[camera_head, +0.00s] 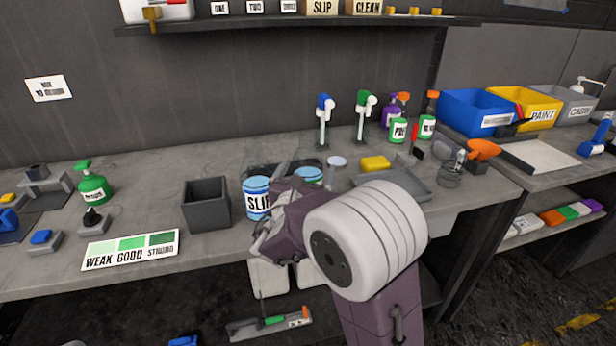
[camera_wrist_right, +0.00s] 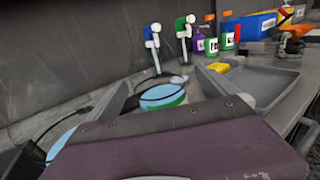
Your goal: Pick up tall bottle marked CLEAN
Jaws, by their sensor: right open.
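My right gripper (camera_head: 308,172) reaches in over the bench and is open, as the wrist view (camera_wrist_right: 163,80) also shows. Between its spread fingers, in the wrist view, is a round container with a pale blue top and a green band (camera_wrist_right: 165,97). Its blue top (camera_head: 308,174) shows in the head view just right of a blue container marked SLIP (camera_head: 257,198). My arm hides its front, so I cannot read any marking on it. My left gripper is not in view.
Two tall pump dispensers, blue-headed (camera_head: 324,118) and green-headed (camera_head: 364,112), stand behind. A grey tray (camera_head: 425,190) lies to the right and an open dark box (camera_head: 206,203) to the left. Coloured bins (camera_head: 475,112) stand at the back right.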

